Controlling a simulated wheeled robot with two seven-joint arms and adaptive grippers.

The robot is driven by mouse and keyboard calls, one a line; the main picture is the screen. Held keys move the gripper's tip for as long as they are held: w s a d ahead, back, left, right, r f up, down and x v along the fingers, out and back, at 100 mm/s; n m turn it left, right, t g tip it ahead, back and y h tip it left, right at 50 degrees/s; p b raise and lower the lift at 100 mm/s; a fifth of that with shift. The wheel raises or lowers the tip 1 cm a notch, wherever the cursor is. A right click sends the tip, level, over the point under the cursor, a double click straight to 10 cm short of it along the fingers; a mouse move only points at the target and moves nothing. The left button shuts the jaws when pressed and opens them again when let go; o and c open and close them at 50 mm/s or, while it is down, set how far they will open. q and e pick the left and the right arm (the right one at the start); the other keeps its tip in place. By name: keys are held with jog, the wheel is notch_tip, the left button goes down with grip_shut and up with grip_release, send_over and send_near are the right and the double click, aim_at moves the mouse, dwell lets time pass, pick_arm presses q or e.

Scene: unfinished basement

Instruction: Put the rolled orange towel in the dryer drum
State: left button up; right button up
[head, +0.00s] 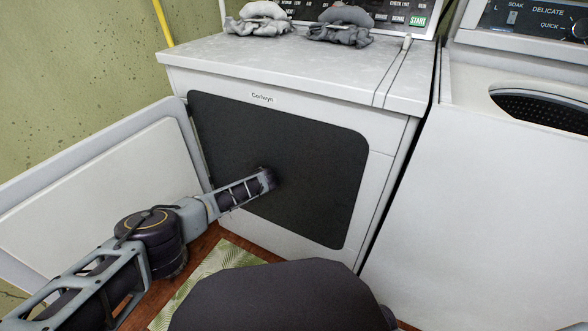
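The dryer (295,65) stands ahead of me with its white door (105,170) swung open to the left. Its front opening (310,150) is a dark rounded rectangle, and the inside of the drum cannot be made out. My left arm reaches from the lower left into this opening. The arm's visible part ends in the dark, so my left gripper is hidden, and I cannot tell what it holds. The rolled orange towel is not visible anywhere. My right gripper is not in view.
Two crumpled grey cloths (257,20) (341,26) lie on the dryer top near its control panel (390,12). A washer (480,180) with an open top stands close on the right. A green patterned mat (215,262) lies on the brown floor. A yellow pipe (163,22) runs along the wall.

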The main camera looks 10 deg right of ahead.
pick_arm(q)
jog(key=o, duration=0.9)
jog(key=shift+s, duration=0.2)
jog(key=shift+s+a, duration=0.2)
jog(key=shift+s+a+r, duration=0.1)
jog(key=shift+s+a, duration=0.05)
jog(key=shift+s, duration=0.1)
jog(key=shift+s+a+r, duration=0.45)
jog(key=shift+a+r, duration=0.05)
jog(key=shift+r, duration=0.1)
jog(key=v, duration=0.9)
dwell(0.4)
